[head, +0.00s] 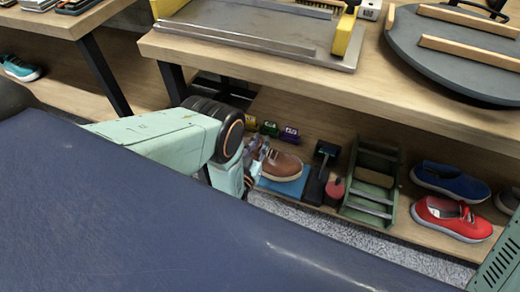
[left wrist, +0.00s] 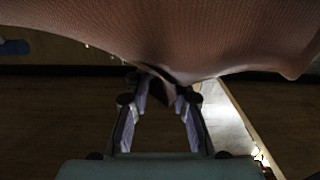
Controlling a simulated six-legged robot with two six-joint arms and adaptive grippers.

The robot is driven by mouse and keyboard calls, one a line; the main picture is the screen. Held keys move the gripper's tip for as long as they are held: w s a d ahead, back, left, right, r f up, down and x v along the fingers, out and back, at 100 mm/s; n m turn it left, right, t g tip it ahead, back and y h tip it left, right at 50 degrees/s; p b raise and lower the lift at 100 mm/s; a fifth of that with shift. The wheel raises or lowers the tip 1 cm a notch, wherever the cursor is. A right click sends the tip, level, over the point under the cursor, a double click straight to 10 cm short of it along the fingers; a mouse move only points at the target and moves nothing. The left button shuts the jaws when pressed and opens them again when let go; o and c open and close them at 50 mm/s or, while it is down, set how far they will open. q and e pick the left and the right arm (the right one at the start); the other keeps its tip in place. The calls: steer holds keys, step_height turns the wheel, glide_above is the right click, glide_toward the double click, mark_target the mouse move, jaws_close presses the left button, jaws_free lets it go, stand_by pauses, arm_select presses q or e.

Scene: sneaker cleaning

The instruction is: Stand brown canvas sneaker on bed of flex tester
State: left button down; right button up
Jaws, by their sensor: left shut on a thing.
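The brown canvas sneaker (head: 281,166) is at the lower shelf, over a blue mat (head: 290,187), sole down. I cannot tell whether it touches the mat. My left gripper (head: 258,153) is at its left end, partly hidden by my arm. In the left wrist view the brown sneaker (left wrist: 190,35) fills the top, and the left gripper's fingers (left wrist: 158,95) are shut on its edge. A flat grey metal bed with yellow end blocks (head: 250,30) stands on the tabletop; it looks like the flex tester. My right gripper is not in view.
The wooden tabletop (head: 330,75) overhangs the lower shelf. Right of the sneaker are a dark upright tool (head: 318,172), a red item (head: 334,190) and a green slatted frame (head: 372,185). Blue (head: 450,182) and red (head: 452,218) shoes lie farther right. Small boxes (head: 270,129) stand behind.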

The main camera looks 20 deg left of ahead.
arm_select(q)
steer(key=shift+f+b, duration=0.45)
steer(key=shift+f, duration=0.7)
steer(key=c, duration=1.6)
jaws_free()
steer(key=shift+f, duration=0.2)
steer(key=shift+c, duration=0.2)
steer(key=o, duration=0.5)
steer(key=shift+r, duration=0.1)
steer(key=shift+r, duration=0.2)
steer(key=s+p, duration=0.1)
steer(key=s, duration=0.3)
steer(key=s+p, duration=0.1)
steer(key=s, duration=0.3)
steer(key=s+d+p, duration=0.1)
steer(key=s, duration=0.3)
steer(key=shift+p, duration=0.3)
